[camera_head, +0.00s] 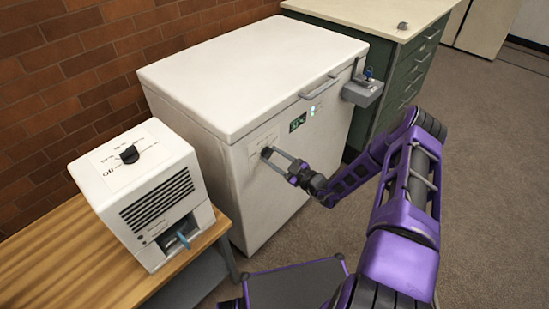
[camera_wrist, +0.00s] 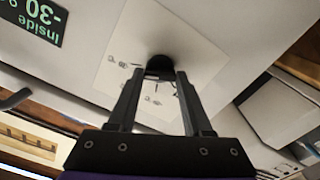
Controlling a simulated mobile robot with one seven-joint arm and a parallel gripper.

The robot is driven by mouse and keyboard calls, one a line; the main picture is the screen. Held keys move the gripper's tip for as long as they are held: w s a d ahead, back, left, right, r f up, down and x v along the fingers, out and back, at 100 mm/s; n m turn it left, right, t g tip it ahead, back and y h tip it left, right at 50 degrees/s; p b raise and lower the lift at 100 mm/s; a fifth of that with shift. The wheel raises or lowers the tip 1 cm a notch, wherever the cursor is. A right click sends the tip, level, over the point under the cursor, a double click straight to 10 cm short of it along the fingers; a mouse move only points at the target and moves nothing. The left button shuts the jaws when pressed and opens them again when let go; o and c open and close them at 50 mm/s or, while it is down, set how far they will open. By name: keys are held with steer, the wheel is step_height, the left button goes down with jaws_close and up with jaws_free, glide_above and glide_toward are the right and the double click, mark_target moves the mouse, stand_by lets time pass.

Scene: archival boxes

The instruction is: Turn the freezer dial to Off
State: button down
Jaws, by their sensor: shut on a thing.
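The white chest freezer (camera_head: 250,75) stands against the brick wall with its lid down. Its black dial (camera_wrist: 160,61) sits on a white label plate (camera_wrist: 118,50) on the front. My gripper (camera_head: 269,154) reaches to the freezer front from the right. In the wrist view its two fingers (camera_wrist: 161,76) are on either side of the dial, shut on it. The fingers and dial hide part of the plate. The marks on the plate are too small to read, so I cannot tell the dial's setting.
A lit display (camera_head: 298,122) reads -30 Inside in the wrist view (camera_wrist: 40,18). A grey latch box (camera_head: 363,91) and lid handle (camera_head: 318,88) are to its right. A white device (camera_head: 150,195) with its own black dial (camera_head: 129,155) stands on a wooden table (camera_head: 60,262). Green drawers (camera_head: 408,75) stand right.

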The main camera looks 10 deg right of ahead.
steer(key=n, duration=0.6)
steer(key=shift+n, duration=0.3)
steer(key=n, duration=0.6)
steer(key=n+p, duration=0.1)
steer(key=n, duration=0.5)
steer(key=shift+n, duration=0.4)
steer(key=n, duration=0.6)
steer(key=shift+f+n+p, duration=0.1)
steer(key=shift+n+p, duration=0.2)
steer(key=shift+p, duration=0.1)
steer(key=shift+c, duration=1.6)
jaws_free()
steer(key=shift+s+d, duration=0.1)
